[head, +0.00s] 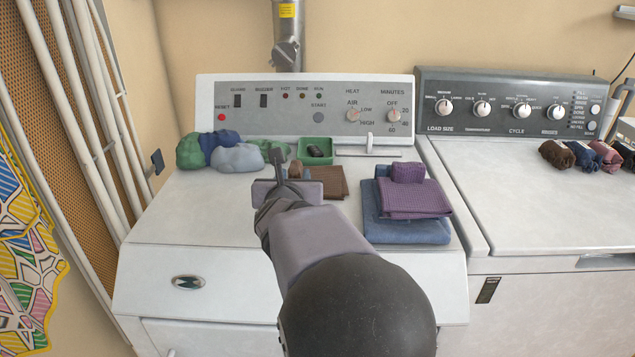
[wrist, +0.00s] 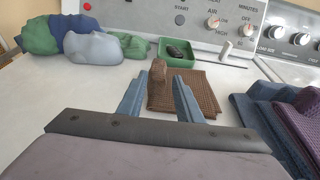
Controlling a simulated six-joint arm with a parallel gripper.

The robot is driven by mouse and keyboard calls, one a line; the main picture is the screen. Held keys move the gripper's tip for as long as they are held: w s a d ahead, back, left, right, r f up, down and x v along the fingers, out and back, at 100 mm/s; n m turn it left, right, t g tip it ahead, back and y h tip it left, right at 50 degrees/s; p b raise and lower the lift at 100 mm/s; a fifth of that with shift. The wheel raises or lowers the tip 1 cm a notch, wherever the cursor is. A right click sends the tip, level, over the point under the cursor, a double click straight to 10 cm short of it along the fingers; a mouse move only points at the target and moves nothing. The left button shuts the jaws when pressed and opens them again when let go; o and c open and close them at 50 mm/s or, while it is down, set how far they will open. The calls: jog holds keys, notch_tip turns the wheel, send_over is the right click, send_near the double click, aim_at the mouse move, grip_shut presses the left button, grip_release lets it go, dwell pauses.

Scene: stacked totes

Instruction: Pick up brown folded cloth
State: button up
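The brown folded cloth (head: 328,180) lies flat on the white dryer top, behind my gripper. In the wrist view the brown folded cloth (wrist: 202,91) has a small brown lump (wrist: 158,70) at its left edge. My gripper (head: 287,170) is in front of the cloth and partly hides it in the head view. In the wrist view my gripper (wrist: 157,95) has its two fingers apart, with the lump and the cloth's left part showing between and beyond them. Whether the fingers touch the cloth is unclear.
A green tray (head: 315,152) with a dark item stands behind the cloth. Green, blue and grey bundles (head: 237,158) lie at left. Blue and purple folded cloths (head: 408,230) are stacked at right. Rolled cloths (head: 607,155) lie on the washer. The dryer's front left is clear.

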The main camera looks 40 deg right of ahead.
aim_at(295, 168)
jog(key=shift+w+r+p+x, duration=0.1)
jog(key=shift+p+x, duration=0.05)
jog(key=shift+x, duration=1.5)
jog(key=shift+w+r+p+x, duration=0.1)
jog(key=shift+r+p+x, duration=0.05)
jog(key=shift+x, duration=1.5)
jog(key=shift+a, duration=0.15)
grip_shut()
